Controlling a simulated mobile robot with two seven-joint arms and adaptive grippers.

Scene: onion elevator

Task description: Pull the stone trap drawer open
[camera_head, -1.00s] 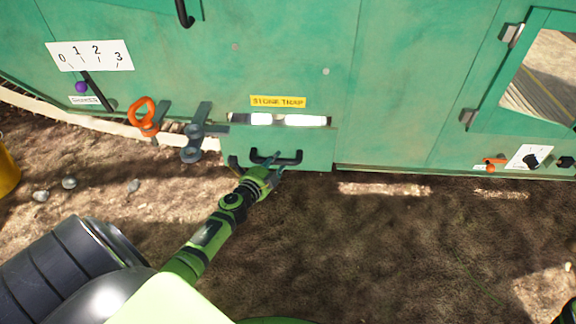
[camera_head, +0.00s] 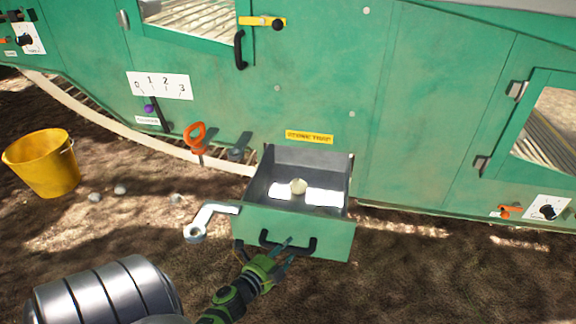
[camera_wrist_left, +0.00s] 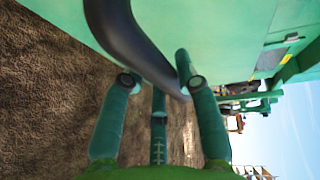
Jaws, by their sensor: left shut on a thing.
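The stone trap drawer (camera_head: 296,226) stands pulled out from the green machine wall, below the yellow STONE TRAP label (camera_head: 309,137). Its grey inside shows a round pale stone (camera_head: 298,186) and bright light patches. My left gripper (camera_head: 280,252) is shut on the black drawer handle (camera_head: 303,247) on the drawer's front. In the left wrist view the dark handle (camera_wrist_left: 125,40) passes between the fingers (camera_wrist_left: 158,100). My right gripper is not in view.
A grey metal lever (camera_head: 210,216) with a ring end sticks out left of the drawer. An orange handle (camera_head: 195,136) is on the wall above it. A yellow bucket (camera_head: 42,165) and several stones are on the ground at left. The soil right of the drawer is clear.

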